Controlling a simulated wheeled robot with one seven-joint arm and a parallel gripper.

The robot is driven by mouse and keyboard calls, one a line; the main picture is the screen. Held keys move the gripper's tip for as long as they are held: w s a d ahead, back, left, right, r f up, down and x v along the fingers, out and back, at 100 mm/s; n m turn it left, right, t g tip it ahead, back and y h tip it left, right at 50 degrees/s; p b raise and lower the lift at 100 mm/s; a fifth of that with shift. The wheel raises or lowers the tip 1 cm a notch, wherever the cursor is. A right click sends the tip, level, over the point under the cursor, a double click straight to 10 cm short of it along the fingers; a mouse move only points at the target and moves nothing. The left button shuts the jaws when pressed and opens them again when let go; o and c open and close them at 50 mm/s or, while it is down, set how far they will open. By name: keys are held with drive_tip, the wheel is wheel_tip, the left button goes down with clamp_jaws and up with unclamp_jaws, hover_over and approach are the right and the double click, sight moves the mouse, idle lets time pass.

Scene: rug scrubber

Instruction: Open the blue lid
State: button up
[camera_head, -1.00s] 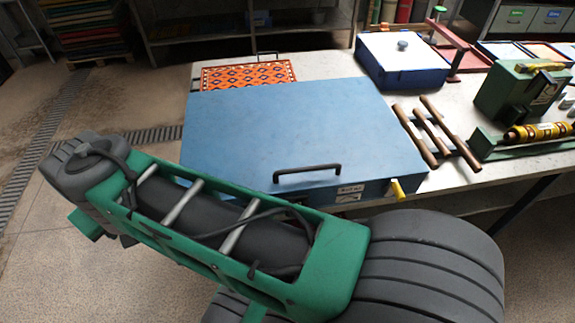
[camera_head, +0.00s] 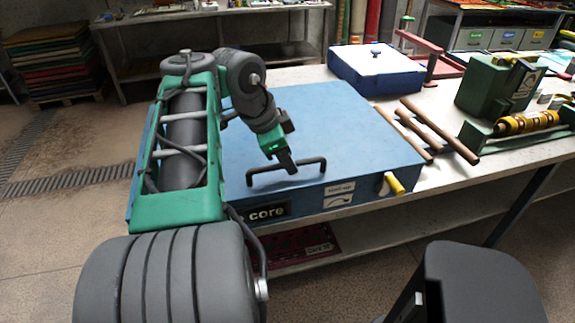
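The blue lid (camera_head: 340,121) lies flat and closed on top of a wide blue box (camera_head: 360,192) on the workbench. A black bar handle (camera_head: 262,178) stands on the lid near its front edge. A yellow-tipped lever (camera_head: 395,184) sticks out of the box front at the right. My gripper (camera_head: 291,170) points down at the handle's right half, very close to it. Its fingers overlap the bar in this view, and I cannot tell whether they touch or grip it. My arm hides the lid's left part.
Wooden rollers (camera_head: 428,130) lie right of the box. A blue box with a white top (camera_head: 376,66) stands behind, and a green machine (camera_head: 492,88) stands farther right. A shelf with a red item (camera_head: 300,246) runs below the bench.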

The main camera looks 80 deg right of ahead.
drive_tip(key=shift+d+f, duration=0.1)
drive_tip(key=shift+f, duration=0.25)
drive_tip(key=shift+c, duration=0.3)
clamp_jaws()
idle(1.0)
